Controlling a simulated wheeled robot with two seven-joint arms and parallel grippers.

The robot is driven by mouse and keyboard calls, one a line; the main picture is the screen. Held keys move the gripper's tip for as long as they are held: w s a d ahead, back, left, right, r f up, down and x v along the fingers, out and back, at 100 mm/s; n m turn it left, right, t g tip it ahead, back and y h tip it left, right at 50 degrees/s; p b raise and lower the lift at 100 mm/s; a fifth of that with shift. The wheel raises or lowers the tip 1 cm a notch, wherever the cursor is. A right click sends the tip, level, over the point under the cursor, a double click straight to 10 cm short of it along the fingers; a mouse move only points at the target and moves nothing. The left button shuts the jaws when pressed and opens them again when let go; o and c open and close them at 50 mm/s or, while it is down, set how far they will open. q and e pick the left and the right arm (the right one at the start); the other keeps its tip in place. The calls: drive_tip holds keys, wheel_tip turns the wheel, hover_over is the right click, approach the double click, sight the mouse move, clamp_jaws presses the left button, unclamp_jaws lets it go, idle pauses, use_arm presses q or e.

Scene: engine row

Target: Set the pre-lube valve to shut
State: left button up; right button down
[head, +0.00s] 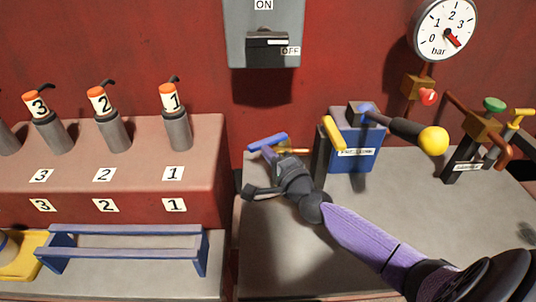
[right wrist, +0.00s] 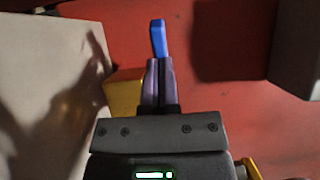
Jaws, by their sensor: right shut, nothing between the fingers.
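A valve with a blue lever handle (head: 268,141) stands at the back left of the grey bench; I take it for the pre-lube valve, but no label on it shows. The handle lies roughly crosswise, its right end slightly higher. My right gripper (head: 275,153) is at it, shut and empty, and hides most of the valve body. In the right wrist view the shut fingers (right wrist: 158,75) point at the blue handle (right wrist: 158,38), which shows just past their tips. Whether they touch I cannot tell. A brass part (right wrist: 125,92) shows beside the fingers. My left gripper is not in view.
Right of the valve stand a yellow lever (head: 333,133), a blue box (head: 352,135) and a yellow-knobbed lever (head: 432,140). Further right are pipes with a green knob (head: 494,104). A blue rack (head: 120,253) is at left.

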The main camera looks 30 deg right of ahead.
sight(258, 148)
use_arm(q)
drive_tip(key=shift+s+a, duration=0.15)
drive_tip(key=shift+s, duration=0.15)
use_arm(e)
drive_tip(key=shift+w, duration=0.15)
drive_tip(key=shift+r+h, duration=0.1)
drive_tip(key=shift+h, duration=0.2)
drive_tip(key=w+h+p, duration=0.1)
drive_tip(key=w+m+h+p, duration=0.1)
drive_tip(key=shift+a+m+p, duration=0.3)
drive_tip(key=shift+a+p, duration=0.05)
drive_tip(key=shift+a, duration=0.05)
drive_tip(key=shift+w, duration=0.7)
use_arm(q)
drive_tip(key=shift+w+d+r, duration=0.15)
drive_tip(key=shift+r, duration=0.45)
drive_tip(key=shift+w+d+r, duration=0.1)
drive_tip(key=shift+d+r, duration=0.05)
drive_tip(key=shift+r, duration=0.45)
